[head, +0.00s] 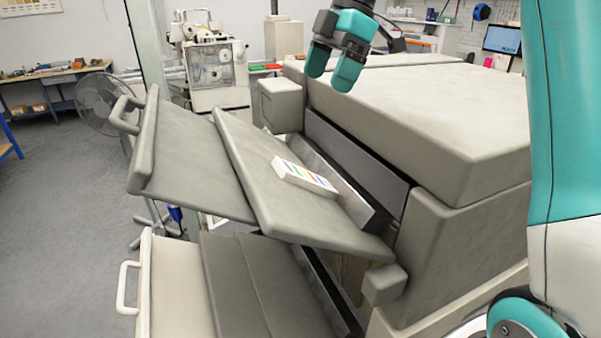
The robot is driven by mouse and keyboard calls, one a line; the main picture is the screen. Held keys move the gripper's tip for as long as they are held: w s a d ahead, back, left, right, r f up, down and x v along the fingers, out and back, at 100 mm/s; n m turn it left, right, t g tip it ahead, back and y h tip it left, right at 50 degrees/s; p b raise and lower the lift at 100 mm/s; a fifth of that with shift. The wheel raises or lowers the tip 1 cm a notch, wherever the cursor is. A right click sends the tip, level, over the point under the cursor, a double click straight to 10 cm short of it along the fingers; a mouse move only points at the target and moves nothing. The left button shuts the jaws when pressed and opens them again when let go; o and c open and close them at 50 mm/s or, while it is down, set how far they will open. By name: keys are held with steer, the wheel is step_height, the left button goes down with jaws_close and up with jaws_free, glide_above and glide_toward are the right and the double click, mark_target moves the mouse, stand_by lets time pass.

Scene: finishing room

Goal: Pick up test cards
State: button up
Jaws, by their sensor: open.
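The test cards (304,177) look like a small white pack with coloured stripes on top. My gripper (337,68) is at the top of the head view, with teal fingers pointing down. It is open and empty, above and apart from the cards. Whether the pack is one piece or several cards I cannot tell.
The machine's flat top (435,110) rises behind the cards. A handled grey panel (185,165) juts out left, with another handled panel (180,285) below. A fan (100,100) and a workbench (55,75) stand at the back left. Open floor lies at left.

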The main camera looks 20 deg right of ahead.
steer(key=b, duration=0.7)
glide_toward(291, 168)
steer(key=shift+x, duration=1.05)
steer(key=shift+b+x, duration=0.7)
steer(key=shift+x, duration=2.45)
steer(key=shift+d, duration=0.1)
steer(key=c, duration=1.1)
steer(key=shift+o, duration=0.2)
